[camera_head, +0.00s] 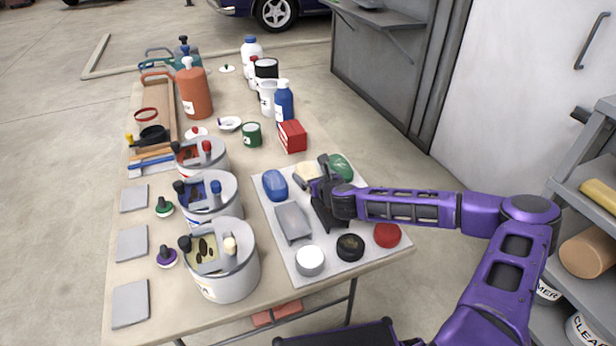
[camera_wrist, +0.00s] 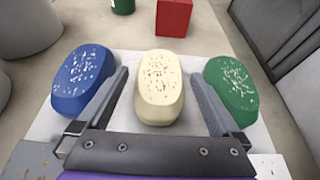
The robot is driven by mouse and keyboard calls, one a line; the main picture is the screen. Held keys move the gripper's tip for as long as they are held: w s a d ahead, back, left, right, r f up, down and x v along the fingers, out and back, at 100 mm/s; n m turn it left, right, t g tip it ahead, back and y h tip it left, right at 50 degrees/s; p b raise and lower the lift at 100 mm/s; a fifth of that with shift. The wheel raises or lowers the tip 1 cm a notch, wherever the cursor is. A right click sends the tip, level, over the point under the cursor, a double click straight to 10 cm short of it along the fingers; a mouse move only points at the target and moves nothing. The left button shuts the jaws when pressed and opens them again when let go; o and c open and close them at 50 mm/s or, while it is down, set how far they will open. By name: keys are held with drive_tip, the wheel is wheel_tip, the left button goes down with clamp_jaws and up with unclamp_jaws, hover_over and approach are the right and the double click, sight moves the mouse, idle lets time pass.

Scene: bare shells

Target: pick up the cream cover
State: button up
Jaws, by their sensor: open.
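The cream cover (camera_head: 307,171) lies on the white mat (camera_head: 267,215) in the head view, between a blue cover (camera_head: 275,185) and a green cover (camera_head: 341,167). In the wrist view the cream cover (camera_wrist: 160,88) is a rounded, chipped block in the middle. My gripper (camera_head: 318,183) is open over the mat, close to the cream cover and partly hiding it in the head view. In the wrist view one finger shows on each side of it, with visible gaps; whether the fingers are down level with it I cannot tell.
The blue cover (camera_wrist: 85,80) and green cover (camera_wrist: 231,88) sit just outside the fingers. A grey cover (camera_head: 293,222), white cap (camera_head: 310,260), black cap (camera_head: 350,247) and red cap (camera_head: 387,235) share the mat. A red box (camera_head: 292,136) stands behind it; pots (camera_head: 226,270) stand left.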

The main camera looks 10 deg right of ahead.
drive_tip(key=shift+x, duration=0.75)
drive_tip(key=shift+d, duration=0.1)
drive_tip(key=c, duration=1.2)
